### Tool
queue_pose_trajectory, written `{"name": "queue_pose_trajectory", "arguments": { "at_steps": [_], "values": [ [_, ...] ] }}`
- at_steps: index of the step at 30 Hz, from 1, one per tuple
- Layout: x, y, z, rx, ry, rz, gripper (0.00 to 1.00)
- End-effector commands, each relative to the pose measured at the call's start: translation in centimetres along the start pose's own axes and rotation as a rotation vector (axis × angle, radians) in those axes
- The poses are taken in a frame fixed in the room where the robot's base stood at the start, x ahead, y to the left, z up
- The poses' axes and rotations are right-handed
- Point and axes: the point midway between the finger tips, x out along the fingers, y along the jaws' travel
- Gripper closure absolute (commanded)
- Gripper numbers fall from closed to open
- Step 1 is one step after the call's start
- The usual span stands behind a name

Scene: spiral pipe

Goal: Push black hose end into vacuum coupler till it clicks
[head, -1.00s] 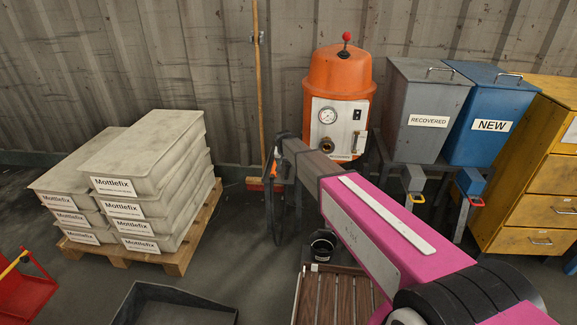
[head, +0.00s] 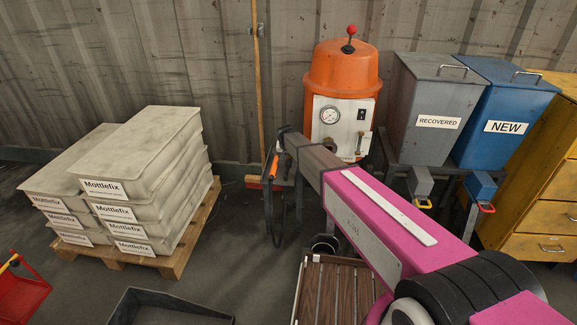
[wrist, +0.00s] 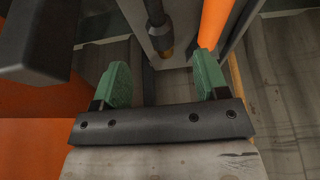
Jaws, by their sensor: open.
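The orange vacuum machine (head: 340,73) stands against the back wall, with a gauge and white panel. Its round coupler (head: 323,144) is low on the panel, partly covered by my pink and grey arm. A black hose (head: 279,226) hangs at a stand left of the arm tip. In the wrist view, a dark hose end with a brass-coloured tip (wrist: 162,40) shows beyond the gap between my green finger pads. My gripper (wrist: 161,72) is open, and both pads are apart from the hose end. The head view does not show the fingers clearly.
A grey RECOVERED bin (head: 427,112) and a blue NEW bin (head: 500,115) stand right of the machine, beside a yellow drawer cabinet (head: 545,190). Stacked Mottlefix boxes (head: 145,160) lie on a pallet at left. A slatted wooden surface (head: 330,290) is below my arm.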

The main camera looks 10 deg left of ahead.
Motion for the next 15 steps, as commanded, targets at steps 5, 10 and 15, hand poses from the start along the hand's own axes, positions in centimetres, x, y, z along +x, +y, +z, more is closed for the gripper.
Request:
{"name": "queue_pose_trajectory", "arguments": {
  "at_steps": [5, 10, 15],
  "values": [
    [2.5, -0.1, -0.1, 0.0, 0.001, 0.0, 0.33],
    [3.4, 0.0, 0.0, 0.0, 0.0, 0.0, 0.33],
    [5.6, 0.0, 0.0, 0.0, 0.0, 0.001, 0.33]
  ]
}}
